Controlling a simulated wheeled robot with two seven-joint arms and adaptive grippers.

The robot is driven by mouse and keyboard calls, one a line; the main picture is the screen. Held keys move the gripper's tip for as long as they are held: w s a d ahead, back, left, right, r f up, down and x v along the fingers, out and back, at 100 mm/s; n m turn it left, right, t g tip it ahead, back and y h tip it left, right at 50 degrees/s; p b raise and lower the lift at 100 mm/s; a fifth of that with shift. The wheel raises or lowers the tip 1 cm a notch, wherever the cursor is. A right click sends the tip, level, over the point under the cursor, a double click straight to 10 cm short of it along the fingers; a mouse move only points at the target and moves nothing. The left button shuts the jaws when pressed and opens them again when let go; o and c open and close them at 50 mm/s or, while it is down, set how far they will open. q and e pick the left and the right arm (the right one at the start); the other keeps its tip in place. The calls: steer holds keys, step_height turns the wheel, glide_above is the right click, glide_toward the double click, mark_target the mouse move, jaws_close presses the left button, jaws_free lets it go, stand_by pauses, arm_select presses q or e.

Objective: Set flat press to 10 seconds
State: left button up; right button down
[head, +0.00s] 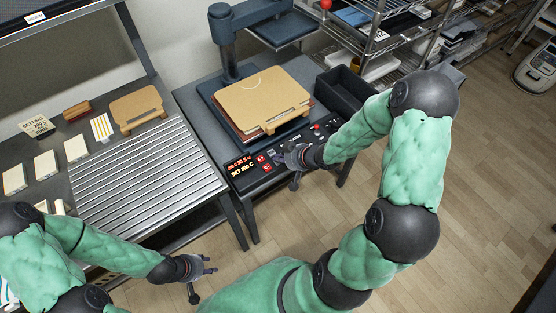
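The flat press (229,64) stands on a dark table, with its upper plate swung to the back right. A tan board lies on its base. Its control panel (236,181) runs along the front, with red buttons and a small display (241,170). The display's lower line seems to read "SET 200 C"; the upper red line is too small to read surely. My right gripper (287,170) is over the panel's front edge, just right of the red buttons by the display. It looks open and empty; contact cannot be told. My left gripper (203,284) is open and empty, low in front of the left bench.
A left bench holds a slatted metal tray (150,175), a brown board (138,108), several pale blocks and a settings card (36,125). A black bin (345,92) is right of the press. Wire shelves stand behind it.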

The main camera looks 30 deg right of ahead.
mark_target(280, 163)
steer(key=shift+r+p, duration=0.85)
steer(key=shift+p, duration=0.05)
step_height(280, 163, up, 5)
steer(key=p, duration=0.5)
stand_by(2.8)
step_height(280, 163, up, 4)
steer(key=p, duration=0.2)
steer(key=shift+f+p, duration=0.1)
steer(key=shift+p, duration=0.2)
steer(key=shift+f, duration=0.2)
